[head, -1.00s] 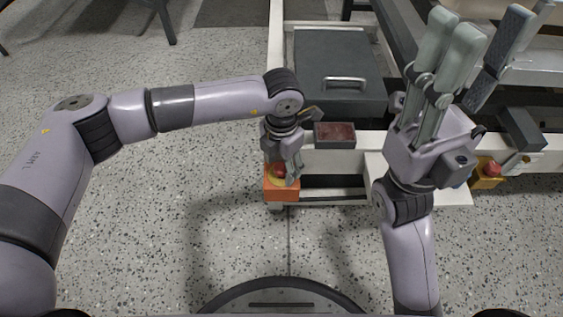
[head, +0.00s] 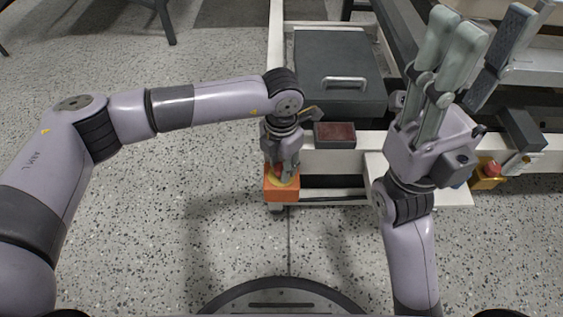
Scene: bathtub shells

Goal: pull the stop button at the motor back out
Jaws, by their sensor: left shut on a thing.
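An orange box (head: 281,191) with a yellow disc on its top is fixed at the front of the white frame. My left gripper (head: 283,172) points down onto this box and is shut on the stop button, which its fingers now hide. A second yellow box with a red button (head: 489,171) sits at the right end of the frame's front, clear of both grippers. My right gripper (head: 468,55) points up and away at the right, with its fingers spread apart and nothing between them.
A small dark tray with a reddish inside (head: 334,135) stands on the white frame just right of my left gripper. Behind it is a dark grey case with a metal handle (head: 343,80). Speckled floor (head: 200,220) lies open in front and left.

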